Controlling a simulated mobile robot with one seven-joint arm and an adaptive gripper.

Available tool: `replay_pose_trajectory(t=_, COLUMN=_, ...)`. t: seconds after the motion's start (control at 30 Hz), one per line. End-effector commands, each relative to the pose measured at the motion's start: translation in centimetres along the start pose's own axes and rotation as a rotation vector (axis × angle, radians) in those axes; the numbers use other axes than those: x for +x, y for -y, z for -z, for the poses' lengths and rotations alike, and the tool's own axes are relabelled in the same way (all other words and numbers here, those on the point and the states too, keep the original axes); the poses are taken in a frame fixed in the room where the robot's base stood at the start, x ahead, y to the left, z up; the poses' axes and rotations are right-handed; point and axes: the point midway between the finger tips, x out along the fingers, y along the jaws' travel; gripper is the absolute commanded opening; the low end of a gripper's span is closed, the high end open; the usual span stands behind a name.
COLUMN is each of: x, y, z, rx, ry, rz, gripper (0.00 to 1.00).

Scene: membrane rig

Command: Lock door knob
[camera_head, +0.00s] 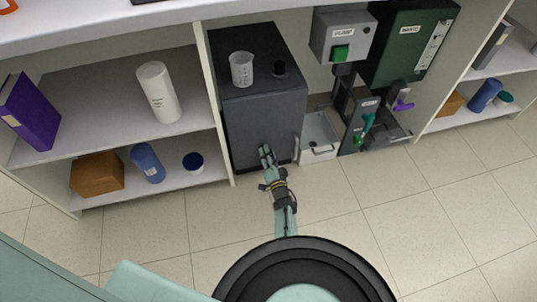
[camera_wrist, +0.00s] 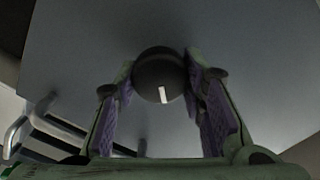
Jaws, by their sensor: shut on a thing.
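The door knob (camera_wrist: 158,72) is a round black knob with a white mark on it, on the grey door (camera_wrist: 245,45) in the wrist view. The white mark points toward the bottom of the picture. My gripper (camera_wrist: 163,82) is shut on the knob, with one purple-padded finger on each side. In the head view my gripper (camera_head: 266,152) is at the lower front of the dark grey cabinet (camera_head: 262,118), and the knob itself is hidden there. The door looks closed.
A metal handle (camera_head: 297,147) is on the cabinet's right side, near a white open tray (camera_head: 318,150). Shelves stand on both sides, and the tiled floor (camera_head: 420,210) in front is clear.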

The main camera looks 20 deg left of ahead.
Motion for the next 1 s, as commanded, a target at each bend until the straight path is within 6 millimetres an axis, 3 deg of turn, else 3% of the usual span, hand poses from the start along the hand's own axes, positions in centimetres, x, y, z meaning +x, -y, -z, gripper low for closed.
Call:
replay_pose_trajectory(t=0.6, x=0.09, y=-0.15, z=-0.10, rx=0.569, ry=0.003, rz=0.000, gripper=0.09)
replay_pose_trajectory(t=1.0, x=0.09, y=-0.21, z=-0.16, rx=0.805, ry=0.002, rz=0.000, gripper=0.09)
